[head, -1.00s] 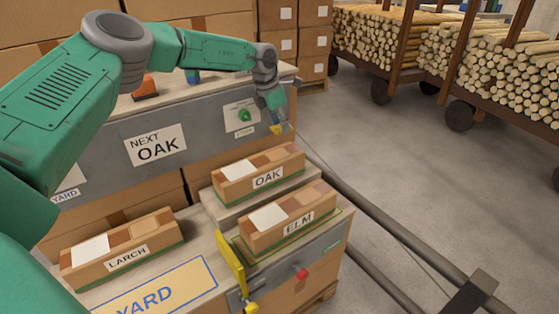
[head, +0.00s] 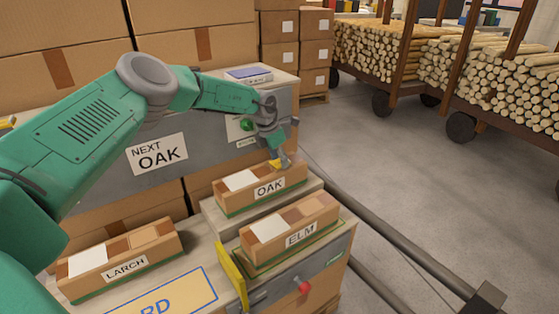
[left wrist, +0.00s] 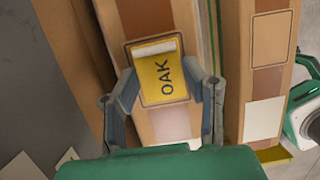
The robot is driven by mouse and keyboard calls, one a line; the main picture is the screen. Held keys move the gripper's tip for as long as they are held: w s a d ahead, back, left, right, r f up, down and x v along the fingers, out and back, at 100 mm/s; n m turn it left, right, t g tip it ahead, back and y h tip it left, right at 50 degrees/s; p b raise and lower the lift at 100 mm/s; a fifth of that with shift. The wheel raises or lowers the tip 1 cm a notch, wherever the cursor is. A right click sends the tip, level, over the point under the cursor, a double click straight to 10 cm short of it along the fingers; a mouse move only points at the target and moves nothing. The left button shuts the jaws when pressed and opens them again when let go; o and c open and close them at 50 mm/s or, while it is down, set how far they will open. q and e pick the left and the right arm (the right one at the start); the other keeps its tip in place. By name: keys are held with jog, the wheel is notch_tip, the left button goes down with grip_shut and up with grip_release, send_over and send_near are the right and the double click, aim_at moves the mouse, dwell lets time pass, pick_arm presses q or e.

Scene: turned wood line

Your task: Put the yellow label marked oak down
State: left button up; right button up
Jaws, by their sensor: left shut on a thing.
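The yellow label marked OAK (left wrist: 163,76) is between the fingers of my left gripper (head: 279,161), which is shut on it. In the left wrist view the fingers of the left gripper (left wrist: 162,84) stand at the label's two sides. In the head view the label (head: 275,164) shows as a small yellow patch at the top far edge of the box marked OAK (head: 231,202). In the left wrist view it covers part of an outlined panel on the box top. I cannot tell whether it touches the box. My right gripper is not in view.
The box marked ELM (head: 262,251) stands in front of the OAK box, and the box marked LARCH (head: 82,285) is at the left. A grey board with a NEXT OAK sign (head: 158,153) stands behind. A yellow upright piece (head: 232,275) is at the front. Dark rails run at the right.

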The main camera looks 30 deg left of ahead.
pick_arm(q)
jog(key=shift+a+f, duration=0.1)
jog(key=shift+a, duration=0.05)
jog(key=shift+s+a+f, duration=0.1)
jog(key=shift+f, duration=0.05)
jog(key=shift+s+f+b, duration=0.1)
jog(key=shift+f+b, duration=0.15)
jog(key=shift+b, duration=0.2)
jog(key=o, duration=0.7)
jog(key=shift+o, duration=0.3)
jog(key=shift+d+f, duration=0.15)
jog(key=shift+d, duration=0.05)
jog(key=shift+a, duration=0.15)
